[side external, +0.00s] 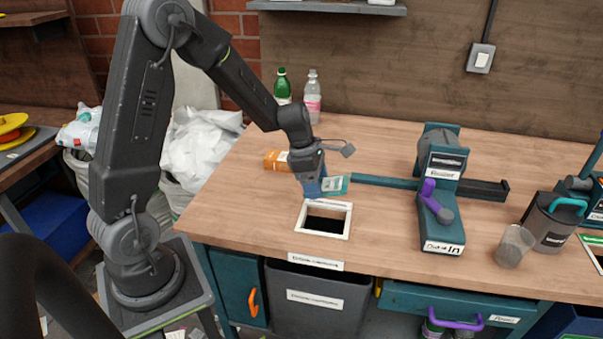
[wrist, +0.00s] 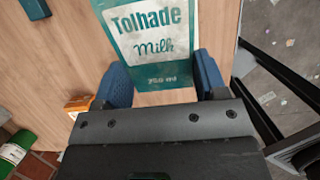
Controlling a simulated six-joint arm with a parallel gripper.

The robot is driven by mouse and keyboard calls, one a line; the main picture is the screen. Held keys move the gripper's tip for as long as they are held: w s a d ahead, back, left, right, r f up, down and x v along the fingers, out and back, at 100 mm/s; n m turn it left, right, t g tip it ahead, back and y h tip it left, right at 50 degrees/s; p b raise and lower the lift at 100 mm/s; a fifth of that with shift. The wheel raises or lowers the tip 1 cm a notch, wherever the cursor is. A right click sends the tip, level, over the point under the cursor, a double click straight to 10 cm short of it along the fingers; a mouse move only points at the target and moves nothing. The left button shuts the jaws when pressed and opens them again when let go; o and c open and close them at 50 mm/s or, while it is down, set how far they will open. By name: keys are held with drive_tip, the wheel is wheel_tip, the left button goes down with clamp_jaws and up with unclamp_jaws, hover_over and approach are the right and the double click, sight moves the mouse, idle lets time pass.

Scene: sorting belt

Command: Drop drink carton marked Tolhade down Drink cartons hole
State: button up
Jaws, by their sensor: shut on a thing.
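The teal and white drink carton (wrist: 153,38) reads "Tolhade Milk" in the wrist view. My gripper (wrist: 160,72) is shut on it, one blue finger on each side. In the side view my gripper (side external: 318,187) holds the carton (side external: 338,184) low over the bench, just behind the white-framed square hole (side external: 328,203). Whether the carton touches the bench I cannot tell. The hole is dark inside. A white label (side external: 316,261) sits on the bench edge in front of it, too small to read.
An orange carton (side external: 274,160) lies behind my gripper. A green bottle (side external: 282,86) and a clear pink-labelled bottle (side external: 312,97) stand at the back. A teal device with a purple lever (side external: 437,205) stands to the right. A cup (side external: 513,246) is further right.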

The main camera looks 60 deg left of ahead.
drive_tip(key=shift+f, duration=3.6)
drive_tip(key=o, duration=1)
drive_tip(key=shift+c, duration=0.2)
drive_tip(key=v, duration=1.4)
